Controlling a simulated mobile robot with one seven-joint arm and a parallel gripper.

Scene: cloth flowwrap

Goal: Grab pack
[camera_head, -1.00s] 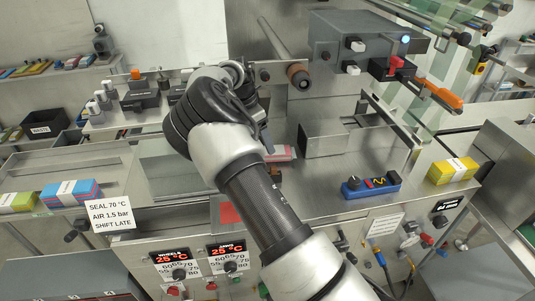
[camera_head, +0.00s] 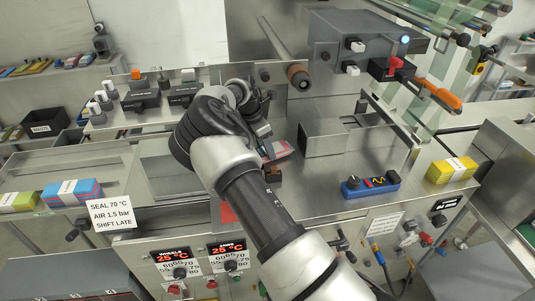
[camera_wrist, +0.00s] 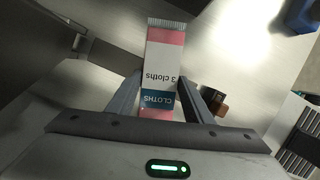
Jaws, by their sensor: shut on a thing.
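The pack is a pink and white packet (camera_wrist: 164,52) with a blue band, printed "3 cloths" and "CLOTHS". In the wrist view it lies lengthwise between the fingers of my gripper (camera_wrist: 159,84), which are shut on its sides. Its far end sticks out beyond the fingertips. In the head view the pack (camera_head: 282,149) shows as a small pink and white piece over the steel bed, just right of my wrist. My arm hides the rest of it and most of the gripper. I cannot tell if it touches the steel.
A steel chute (camera_head: 325,138) stands just right of the pack. A blue control box (camera_head: 370,185) and a yellow pack (camera_head: 453,170) lie farther right. A blue and pink pack (camera_head: 71,193) lies at left.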

